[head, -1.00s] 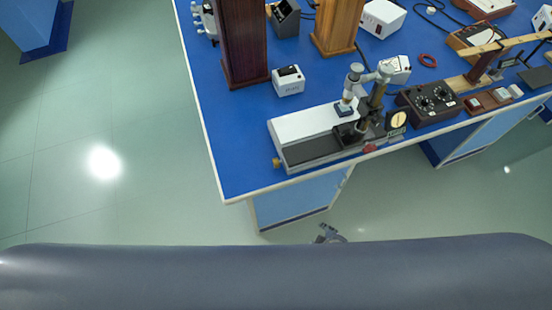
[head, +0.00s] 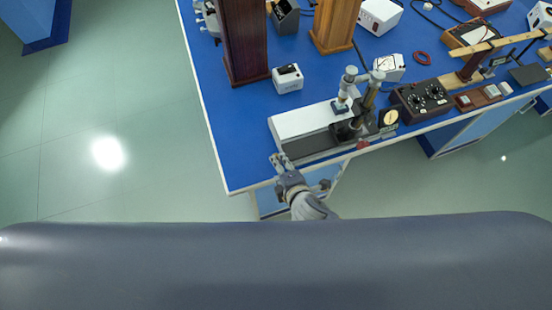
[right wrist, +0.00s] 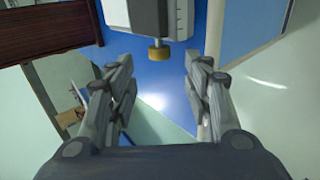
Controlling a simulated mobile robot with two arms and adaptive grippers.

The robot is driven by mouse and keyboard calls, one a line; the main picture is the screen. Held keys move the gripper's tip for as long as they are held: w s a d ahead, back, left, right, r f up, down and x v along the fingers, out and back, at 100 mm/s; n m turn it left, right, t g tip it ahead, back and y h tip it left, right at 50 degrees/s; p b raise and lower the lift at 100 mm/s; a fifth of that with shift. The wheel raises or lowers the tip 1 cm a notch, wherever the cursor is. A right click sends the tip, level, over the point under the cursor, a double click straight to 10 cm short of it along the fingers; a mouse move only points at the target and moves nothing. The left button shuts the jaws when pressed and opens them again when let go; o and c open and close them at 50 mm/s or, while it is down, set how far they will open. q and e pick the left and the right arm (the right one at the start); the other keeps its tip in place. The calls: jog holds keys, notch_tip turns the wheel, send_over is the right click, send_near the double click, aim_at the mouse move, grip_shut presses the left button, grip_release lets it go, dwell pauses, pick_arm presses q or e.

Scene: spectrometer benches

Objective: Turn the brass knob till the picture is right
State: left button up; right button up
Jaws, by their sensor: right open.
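The brass knob (right wrist: 159,50) sticks out from the end of the white-and-dark instrument (head: 305,120) at the bench's front edge. In the head view my gripper covers the knob. My right gripper (head: 279,159) is open at that end of the instrument. In the right wrist view its fingers (right wrist: 158,72) stand apart, with the knob ahead between them and a gap on each side; it does not look gripped. A small dark panel with a round pale disc (head: 389,118) stands beside the instrument's microscope-like column; its detail is too small to read. My left gripper is not in view.
The blue bench (head: 235,130) holds a dark wooden column (head: 240,40), a lighter wooden column (head: 335,25), a small white box (head: 287,79) and a black box with dials (head: 422,100). The bench surface left of the instrument is clear.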

jog(key=x, duration=0.6)
jog(key=shift+w+f, duration=0.15)
jog(key=c, duration=1.1)
